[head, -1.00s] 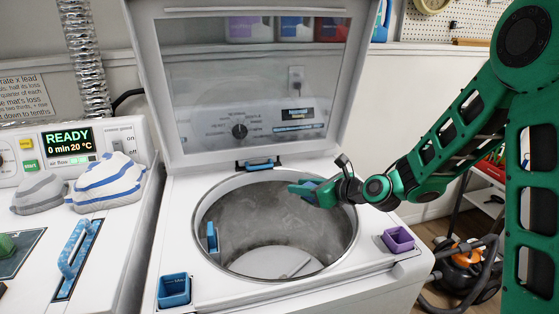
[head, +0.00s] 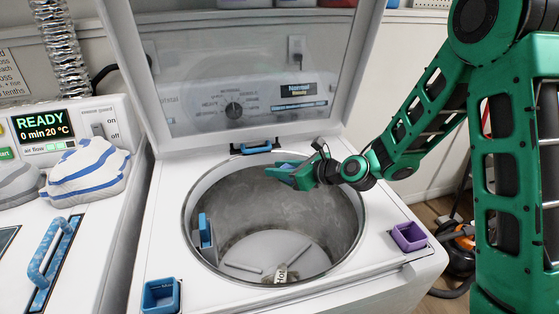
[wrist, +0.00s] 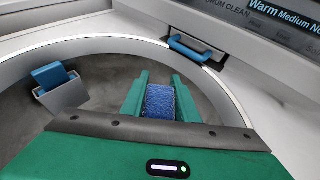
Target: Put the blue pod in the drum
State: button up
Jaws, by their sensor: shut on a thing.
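The blue pod (wrist: 159,101) is held between the two green fingers of my gripper (wrist: 158,95) in the wrist view. My gripper (head: 288,172) is shut on it, over the upper right part of the drum opening in the head view. The drum (head: 330,235) is an open grey metal tub in the top of the white washer. In the head view the pod shows only as a small blue patch between the fingers. The gripper appears level with or a little above the rim.
The washer lid (head: 235,85) stands open behind the drum. A blue cup (head: 160,296) and a purple cup (head: 409,237) sit on the washer top. A blue-tabbed dispenser (head: 205,231) is inside the drum's left wall. A small pale item (head: 281,274) lies on the drum floor.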

jog(key=shift+f, duration=2.7)
jog(key=o, duration=1.1)
jog(key=v, duration=1)
jog(key=shift+s+d+r, duration=0.1)
jog(key=shift+s+d, duration=0.15)
jog(key=shift+d, duration=0.05)
